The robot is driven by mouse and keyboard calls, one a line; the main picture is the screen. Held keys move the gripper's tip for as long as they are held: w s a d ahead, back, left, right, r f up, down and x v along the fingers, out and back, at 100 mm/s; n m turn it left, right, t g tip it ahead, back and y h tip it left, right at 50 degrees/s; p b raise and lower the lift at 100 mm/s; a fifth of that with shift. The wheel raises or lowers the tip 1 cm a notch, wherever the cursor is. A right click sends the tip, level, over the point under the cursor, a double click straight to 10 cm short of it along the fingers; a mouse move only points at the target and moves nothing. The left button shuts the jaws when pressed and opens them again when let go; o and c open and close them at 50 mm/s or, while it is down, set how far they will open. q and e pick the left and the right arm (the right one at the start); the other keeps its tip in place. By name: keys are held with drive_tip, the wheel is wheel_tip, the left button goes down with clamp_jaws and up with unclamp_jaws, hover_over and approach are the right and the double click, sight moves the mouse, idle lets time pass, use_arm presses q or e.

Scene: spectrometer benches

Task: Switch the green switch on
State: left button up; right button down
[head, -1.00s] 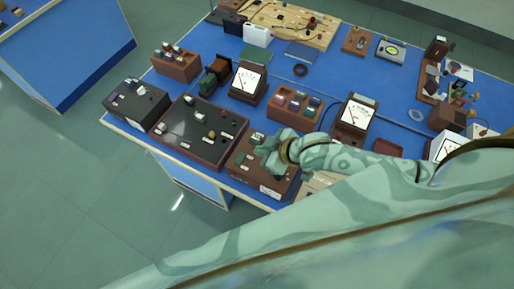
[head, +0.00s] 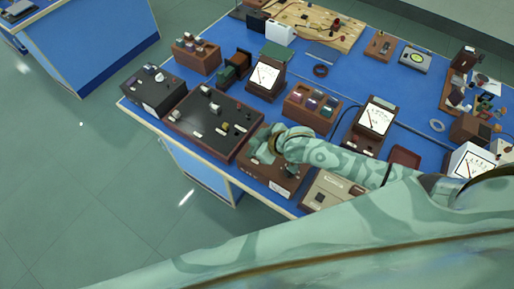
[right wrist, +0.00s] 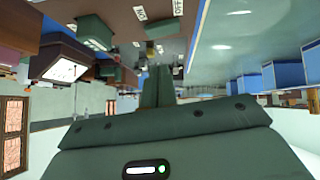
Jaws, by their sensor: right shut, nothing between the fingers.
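A brown switch box (head: 268,178) stands at the front edge of the blue bench in the head view. My right gripper (head: 257,155) is over its left part, shut and empty, and hides part of the top. A dark green part (head: 292,170) shows on the box's right side. In the right wrist view the shut fingers (right wrist: 157,88) point at a dark panel with a green switch (right wrist: 94,30) and white labels, one reading OFF (right wrist: 180,10). I cannot tell whether the fingers touch the switch, or its position. My left gripper is not in view.
A wide dark panel box (head: 215,122) stands just left of the switch box. A beige box (head: 330,192) stands to its right. A wooden rack (head: 312,107) and a meter (head: 372,118) stand behind. Open floor lies in front of the bench.

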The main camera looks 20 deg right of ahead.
sight(251, 147)
wheel_tip(251, 147, down, 4)
drive_tip(key=shift+w+d+r+b, duration=0.1)
drive_tip(key=shift+d+r+b, duration=0.1)
drive_tip(key=shift+b, duration=0.2)
drive_tip(key=shift+f, duration=0.25)
drive_tip(key=shift+f, duration=0.15)
drive_tip(key=shift+s+a+p, duration=0.4)
drive_tip(key=shift+a+p, duration=0.2)
drive_tip(key=shift+p, duration=0.1)
